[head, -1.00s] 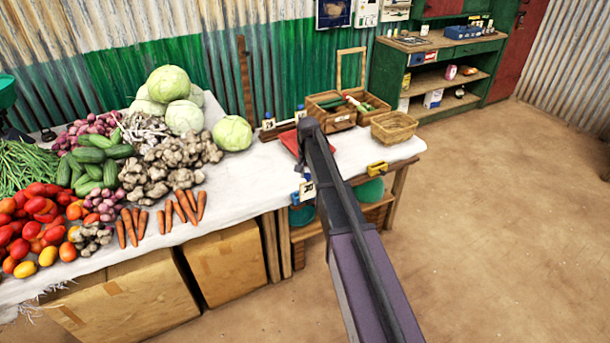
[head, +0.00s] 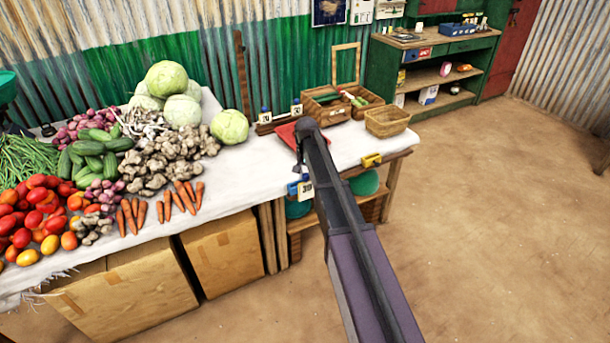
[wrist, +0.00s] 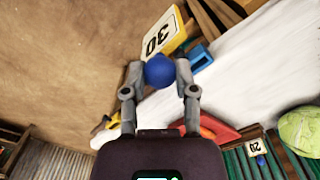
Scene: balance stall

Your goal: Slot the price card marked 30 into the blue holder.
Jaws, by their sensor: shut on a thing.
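My gripper (wrist: 160,72) is shut on the round blue knob of the price card marked 30 (wrist: 157,40). The card is white with a yellow edge and sits beyond the fingertips in the wrist view. In the head view the card (head: 307,189) hangs at the table's front edge, and my arm hides most of the gripper. The blue holder (wrist: 201,58) is just right of the card in the wrist view. In the head view the holder (head: 293,188) is just left of the card, on the table edge. I cannot tell whether they touch.
A yellow holder (head: 371,160) sits on the edge farther right. A red flat object (head: 286,134) lies on the white-covered table (head: 235,170). Behind it are two other price cards (head: 266,116) and baskets (head: 388,122). Vegetables fill the table's left. The floor at right is clear.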

